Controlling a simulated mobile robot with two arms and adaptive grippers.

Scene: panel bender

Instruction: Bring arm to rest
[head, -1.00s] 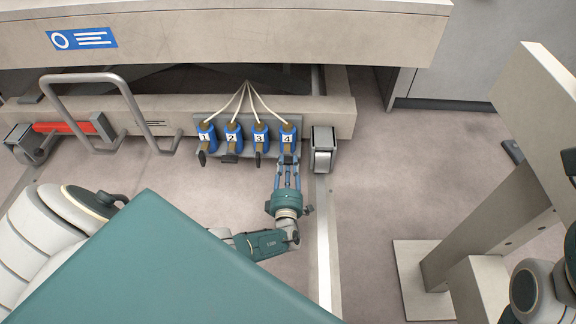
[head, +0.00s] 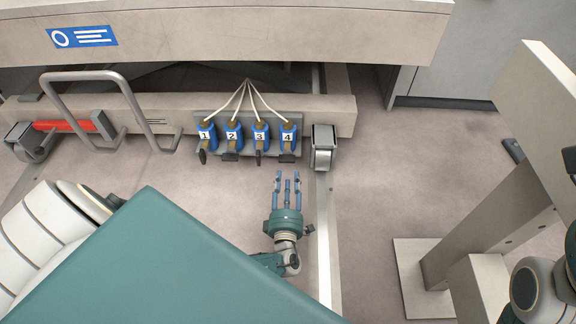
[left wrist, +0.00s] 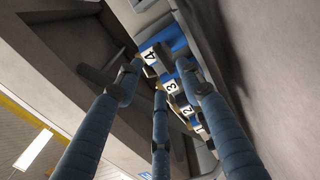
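My left gripper (head: 286,181) is in the lower middle of the head view, below the valve marked 4 (head: 288,138). Its blue fingers are spread and empty, with a gap of floor between their tips and the valve. In the left wrist view the fingers (left wrist: 160,90) reach up, apart, with the numbered blue valves beyond them. The valves marked 1 (head: 206,135), 2 (head: 233,136) and 3 (head: 261,136) stand in a row with valve 4. My right gripper is not in view.
A grey beam (head: 340,117) carries the valves, with a caster (head: 323,147) at its right. A bent metal handle (head: 85,77) and a red bar (head: 63,126) are at the left. A beige post (head: 490,225) stands at the right. The floor between is clear.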

